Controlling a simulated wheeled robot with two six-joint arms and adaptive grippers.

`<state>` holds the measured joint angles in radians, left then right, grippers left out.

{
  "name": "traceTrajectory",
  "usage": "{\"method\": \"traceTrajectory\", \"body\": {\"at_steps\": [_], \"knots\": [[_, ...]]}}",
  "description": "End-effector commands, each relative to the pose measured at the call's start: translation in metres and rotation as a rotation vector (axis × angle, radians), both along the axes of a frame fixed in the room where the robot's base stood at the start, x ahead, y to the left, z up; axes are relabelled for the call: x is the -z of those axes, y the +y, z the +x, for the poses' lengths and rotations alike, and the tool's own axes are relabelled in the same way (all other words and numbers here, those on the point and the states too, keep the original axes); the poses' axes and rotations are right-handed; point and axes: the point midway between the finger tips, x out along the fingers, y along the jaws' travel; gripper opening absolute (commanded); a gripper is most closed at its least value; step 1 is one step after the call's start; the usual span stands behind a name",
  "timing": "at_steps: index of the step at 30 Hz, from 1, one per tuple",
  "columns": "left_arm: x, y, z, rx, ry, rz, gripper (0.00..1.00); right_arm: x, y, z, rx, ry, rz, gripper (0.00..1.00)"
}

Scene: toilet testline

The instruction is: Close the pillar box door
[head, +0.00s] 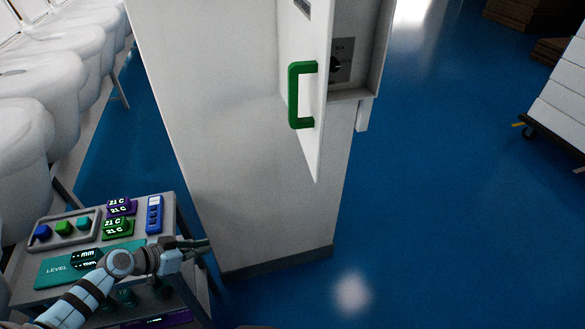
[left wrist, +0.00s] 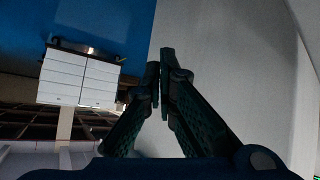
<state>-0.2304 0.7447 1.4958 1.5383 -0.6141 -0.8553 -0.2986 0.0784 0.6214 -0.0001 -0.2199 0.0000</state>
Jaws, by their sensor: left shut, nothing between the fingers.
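The pillar box door (head: 316,90) is a white panel with a green handle (head: 293,95). In the head view it stands open from a box (head: 365,50) on the white pillar (head: 220,130), and a dark knob shows inside. My left gripper (head: 207,243) is low, left of the pillar's base and well below the handle. In the left wrist view my left gripper (left wrist: 160,75) has its fingers together and empty, with a pale surface behind it. The door does not clearly show in that view. My right gripper is not in view.
A cart (head: 165,215) with coloured buttons and display blocks stands under my left arm. White toilets (head: 60,75) line the left side. The blue floor (head: 440,200) right of the pillar is clear. White stacked boxes (head: 565,95) stand on a trolley at the far right.

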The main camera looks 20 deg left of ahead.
Motion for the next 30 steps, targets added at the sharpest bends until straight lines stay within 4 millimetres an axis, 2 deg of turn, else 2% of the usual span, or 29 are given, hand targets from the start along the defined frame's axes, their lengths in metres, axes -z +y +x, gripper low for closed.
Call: {"method": "traceTrajectory", "body": {"at_steps": [1,2,3,6,9,12,16,20,21,24,30], "knots": [[-0.062,-0.013,0.024,0.121,-0.131,-0.044,0.00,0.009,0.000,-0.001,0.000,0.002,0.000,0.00],[-0.103,-0.027,0.032,0.201,-0.212,-0.082,0.00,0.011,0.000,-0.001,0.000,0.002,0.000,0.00],[-0.154,-0.046,0.035,0.305,-0.308,-0.134,0.00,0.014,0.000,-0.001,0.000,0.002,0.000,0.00],[-0.251,-0.089,0.023,0.505,-0.484,-0.244,0.00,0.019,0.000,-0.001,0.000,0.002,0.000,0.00],[-0.305,-0.113,0.006,0.612,-0.576,-0.320,0.00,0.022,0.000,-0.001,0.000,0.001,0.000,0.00],[-0.324,-0.122,0.000,0.647,-0.609,-0.353,0.00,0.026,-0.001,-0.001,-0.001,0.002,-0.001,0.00],[-0.322,-0.131,0.002,0.655,-0.615,-0.361,0.00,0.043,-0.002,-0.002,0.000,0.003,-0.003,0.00],[-0.319,-0.143,0.010,0.648,-0.622,-0.358,0.00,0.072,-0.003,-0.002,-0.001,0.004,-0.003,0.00],[-0.327,-0.149,0.013,0.647,-0.623,-0.365,0.00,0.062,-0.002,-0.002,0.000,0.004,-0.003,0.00],[-0.335,-0.167,0.022,0.644,-0.623,-0.368,0.00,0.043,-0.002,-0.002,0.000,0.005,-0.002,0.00],[-0.336,-0.206,0.043,0.642,-0.617,-0.369,0.00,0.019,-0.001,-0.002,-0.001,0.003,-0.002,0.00]]}}
